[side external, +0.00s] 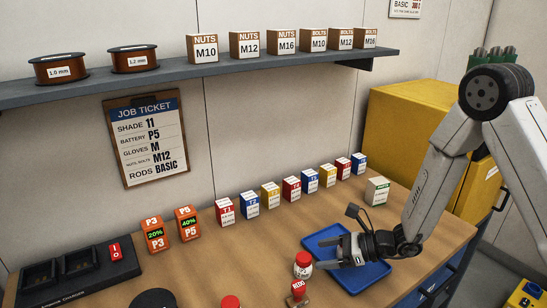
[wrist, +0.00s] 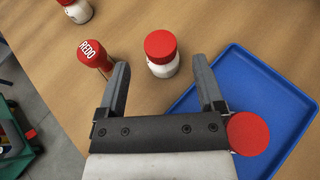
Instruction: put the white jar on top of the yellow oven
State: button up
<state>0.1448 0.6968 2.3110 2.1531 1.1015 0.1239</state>
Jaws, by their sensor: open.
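A white jar with a red lid (side external: 303,265) stands upright on the bench, left of the blue tray; it also shows in the wrist view (wrist: 162,56). My gripper (side external: 330,252) is open and empty, low over the tray's left side. In the wrist view, my fingertips (wrist: 162,72) point toward this jar, which sits just beyond and between them with no visible contact. Another red-lidded white jar shows at the wrist view's top left (wrist: 76,12). The yellow oven (side external: 410,130) is a large yellow box behind the bench's right end; its top is partly visible.
A red REDO stamp (side external: 298,292) stands close to the jar. A plain red round top (wrist: 248,133) is beside my right finger at the blue tray (wrist: 275,90). Several small boxes (side external: 291,188) line the bench's back. A shelf (side external: 200,75) overhangs the wall.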

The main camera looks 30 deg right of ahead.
jog(key=shift+v, duration=2.4)
jog(key=shift+a, duration=0.1)
